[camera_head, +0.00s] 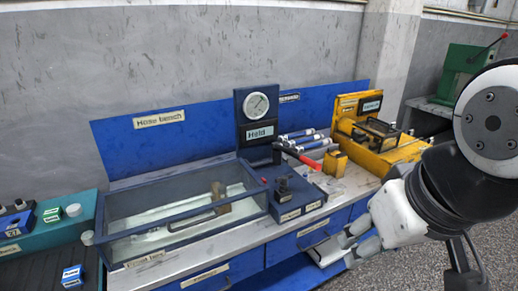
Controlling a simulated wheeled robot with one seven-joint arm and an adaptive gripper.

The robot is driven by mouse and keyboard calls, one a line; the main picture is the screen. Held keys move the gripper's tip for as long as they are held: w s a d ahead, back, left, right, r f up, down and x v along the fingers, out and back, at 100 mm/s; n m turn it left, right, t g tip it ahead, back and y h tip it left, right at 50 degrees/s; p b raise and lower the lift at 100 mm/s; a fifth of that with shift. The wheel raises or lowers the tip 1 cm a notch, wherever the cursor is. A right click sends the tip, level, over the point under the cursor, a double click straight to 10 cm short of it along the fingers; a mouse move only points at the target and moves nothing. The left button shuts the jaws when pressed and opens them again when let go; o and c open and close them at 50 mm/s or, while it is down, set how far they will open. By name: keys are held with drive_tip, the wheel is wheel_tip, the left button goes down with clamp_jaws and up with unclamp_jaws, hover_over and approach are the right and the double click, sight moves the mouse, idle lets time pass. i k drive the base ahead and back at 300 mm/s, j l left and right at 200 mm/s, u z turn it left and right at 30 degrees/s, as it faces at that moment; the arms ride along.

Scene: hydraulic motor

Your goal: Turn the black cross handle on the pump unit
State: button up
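A dark blue unit (298,203) with labels on its front stands on the bench, right of the glass tank. A small black knob or handle (283,184) rises from its top; its cross shape is too small to make out. A black lever with a red grip (310,162) reaches out above this unit. My gripper (345,251) is at the lower right, in front of the bench edge, apart from the unit. Its pale fingers look spread, with nothing seen between them.
A glass-walled tank (118,228) fills the bench's left part. A gauge panel (250,134) labelled "Held" stands behind the dark blue unit. A yellow machine (405,153) stands to the right. Blue cylinders (300,136) lie between them. A teal bench (55,237) is at far left.

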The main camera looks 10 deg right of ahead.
sight(283, 180)
drive_tip(key=i+j, duration=0.1)
drive_tip(key=i, duration=0.4)
drive_tip(key=i+z, duration=0.1)
drive_tip(key=i, duration=0.35)
drive_tip(key=j, duration=0.05)
